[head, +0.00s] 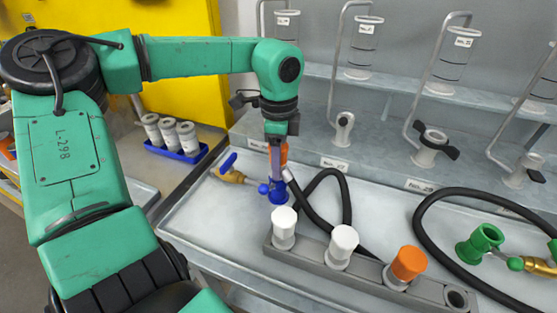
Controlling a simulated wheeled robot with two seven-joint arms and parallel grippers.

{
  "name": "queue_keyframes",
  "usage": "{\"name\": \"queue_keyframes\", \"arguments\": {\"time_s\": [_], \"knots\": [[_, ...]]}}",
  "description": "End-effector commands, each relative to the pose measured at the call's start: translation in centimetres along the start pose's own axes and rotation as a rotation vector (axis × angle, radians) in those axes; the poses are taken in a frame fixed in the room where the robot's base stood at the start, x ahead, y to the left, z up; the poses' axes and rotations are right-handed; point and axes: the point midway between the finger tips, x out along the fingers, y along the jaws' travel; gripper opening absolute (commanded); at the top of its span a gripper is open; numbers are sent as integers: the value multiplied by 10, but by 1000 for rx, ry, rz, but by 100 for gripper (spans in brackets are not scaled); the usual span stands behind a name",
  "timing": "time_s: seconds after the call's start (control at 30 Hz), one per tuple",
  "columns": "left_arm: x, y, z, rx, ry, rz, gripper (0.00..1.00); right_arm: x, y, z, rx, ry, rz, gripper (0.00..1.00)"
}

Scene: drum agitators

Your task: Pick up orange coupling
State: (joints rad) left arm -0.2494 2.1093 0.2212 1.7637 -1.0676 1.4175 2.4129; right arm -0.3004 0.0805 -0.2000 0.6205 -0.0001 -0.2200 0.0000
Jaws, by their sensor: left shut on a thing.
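My left gripper (277,160) points down over the tray at the middle of the head view, shut on a small orange coupling (284,153). Only a strip of the coupling shows beside the fingers, which hide the rest. A silver fitting and a black hose (308,208) run down from just below it. A blue fitting (277,192) stands directly below the fingertips; I cannot tell whether they touch. A larger orange-topped piece (408,264) sits upright in the grey rack (312,258). My right gripper is not in view.
Two white-topped pieces (284,222) stand in the rack, near my left gripper. A blue-handled brass valve (231,172) lies left, and a green coupling (485,241) is right. Metal stands (343,127) line the back. A blue tray (188,154) holds white containers.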

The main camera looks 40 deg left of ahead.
Motion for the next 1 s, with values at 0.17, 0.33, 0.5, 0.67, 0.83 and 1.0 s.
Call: {"name": "queue_keyframes", "arguments": {"time_s": [0.17,0.33,0.5,0.67,0.83,1.0], "knots": [[-4,0,0,0,0,-2,0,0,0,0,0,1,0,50],[-25,-1,0,-2,0,-5,0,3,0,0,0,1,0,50],[-78,-2,0,-3,0,-9,0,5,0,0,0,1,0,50],[-140,-1,0,-4,-1,-8,0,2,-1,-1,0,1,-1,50],[-186,-1,0,-2,0,-4,0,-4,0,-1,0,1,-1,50],[-201,0,0,1,1,-1,0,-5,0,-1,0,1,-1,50]]}}
